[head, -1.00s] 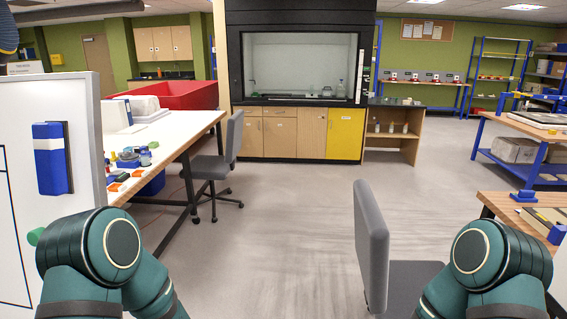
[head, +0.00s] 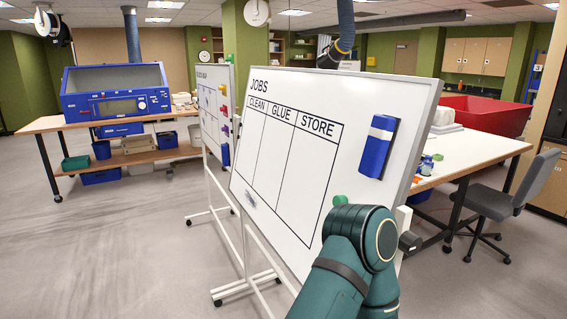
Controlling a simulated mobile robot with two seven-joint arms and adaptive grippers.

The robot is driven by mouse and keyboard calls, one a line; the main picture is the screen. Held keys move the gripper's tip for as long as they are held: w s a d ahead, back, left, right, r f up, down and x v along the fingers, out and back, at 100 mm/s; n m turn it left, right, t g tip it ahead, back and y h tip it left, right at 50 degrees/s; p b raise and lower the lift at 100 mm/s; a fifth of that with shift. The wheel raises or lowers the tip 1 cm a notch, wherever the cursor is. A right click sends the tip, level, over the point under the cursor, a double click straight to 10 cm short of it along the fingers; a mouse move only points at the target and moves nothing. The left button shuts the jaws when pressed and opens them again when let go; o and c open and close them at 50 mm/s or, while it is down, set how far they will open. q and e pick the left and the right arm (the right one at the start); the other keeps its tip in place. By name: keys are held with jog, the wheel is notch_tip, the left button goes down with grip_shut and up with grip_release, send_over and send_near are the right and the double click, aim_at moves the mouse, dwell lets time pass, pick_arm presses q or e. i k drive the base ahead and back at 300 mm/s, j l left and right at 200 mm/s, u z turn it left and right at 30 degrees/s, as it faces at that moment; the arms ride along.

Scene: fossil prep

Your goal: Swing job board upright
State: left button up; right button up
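The white job board (head: 292,160), headed JOBS with CLEAN, GLUE and STORE columns, fills the middle of the head view. Its left edge is not parallel to the white stand post (head: 243,240), so it looks tilted on its stand, top tipped back. A blue and white eraser (head: 378,146) sits on its upper right. A dark knob (head: 410,242) shows by its lower right edge. Neither gripper is in view. A small green thing (head: 340,200) shows just above my arm; I cannot tell what it is.
A second whiteboard (head: 212,100) on a wheeled stand is behind the job board. A white-topped table (head: 490,150) and grey chair (head: 500,205) are to the right. A workbench with a blue cabinet (head: 118,92) stands at left. The floor at front left is clear.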

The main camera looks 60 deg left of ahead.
aim_at(302, 135)
jog(key=j+u, duration=0.15)
jog(key=u, duration=1.6)
jog(key=k, duration=0.2)
jog(key=k+z, duration=0.3)
jog(key=k+l+z, duration=0.1)
jog(key=z, duration=0.6)
jog(key=j+z, duration=0.15)
jog(key=z, duration=0.3)
jog(key=j+z, duration=0.1)
jog(key=z, duration=0.3)
jog(key=i+j, duration=0.1)
jog(key=j, duration=1.85)
jog(key=i+j, duration=0.15)
jog(key=j, duration=0.85)
